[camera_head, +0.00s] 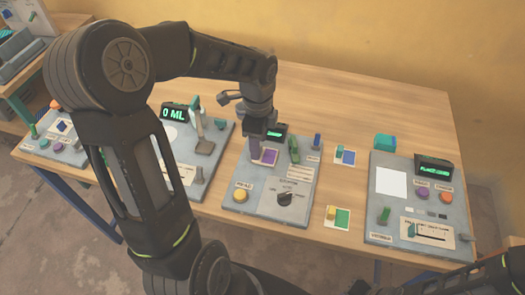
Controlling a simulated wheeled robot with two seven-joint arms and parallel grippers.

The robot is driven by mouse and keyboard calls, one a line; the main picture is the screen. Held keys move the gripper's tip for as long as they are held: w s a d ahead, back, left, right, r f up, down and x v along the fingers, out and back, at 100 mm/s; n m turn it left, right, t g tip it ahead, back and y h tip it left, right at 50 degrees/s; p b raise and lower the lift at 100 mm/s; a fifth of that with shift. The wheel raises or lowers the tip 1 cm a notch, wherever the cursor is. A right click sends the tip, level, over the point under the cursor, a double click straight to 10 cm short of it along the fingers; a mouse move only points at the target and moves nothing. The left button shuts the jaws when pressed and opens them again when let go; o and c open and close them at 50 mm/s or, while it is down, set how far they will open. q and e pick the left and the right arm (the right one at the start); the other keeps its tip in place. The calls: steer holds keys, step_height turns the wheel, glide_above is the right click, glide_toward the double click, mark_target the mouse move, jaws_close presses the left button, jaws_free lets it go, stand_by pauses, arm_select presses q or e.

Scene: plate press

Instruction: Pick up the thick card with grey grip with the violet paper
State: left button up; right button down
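The violet paper (268,157) shows as a small violet square with a pale border on the middle grey panel. My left gripper (256,146) points down from above at the left edge of this square. A dim grey-violet upright piece shows at the gripper's fingertips; I cannot tell whether it is the card's grey grip or a finger. The fingers hide the left part of the card, and the gap between them cannot be made out. My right gripper is not in view; dark parts of my arm show at the bottom right.
The middle panel (232,207) carries a yellow button, a black knob and a green lever. To its right lie a card with blue paper (348,158) and one with green paper (342,219). A right panel (385,225) has a white square. Bare wood lies behind the panels.

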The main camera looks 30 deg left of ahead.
arm_select(q)
step_height(320, 180, down, 2)
steer(key=shift+f, duration=0.15)
steer(key=shift+c, duration=0.4)
jaws_close()
stand_by(0.4)
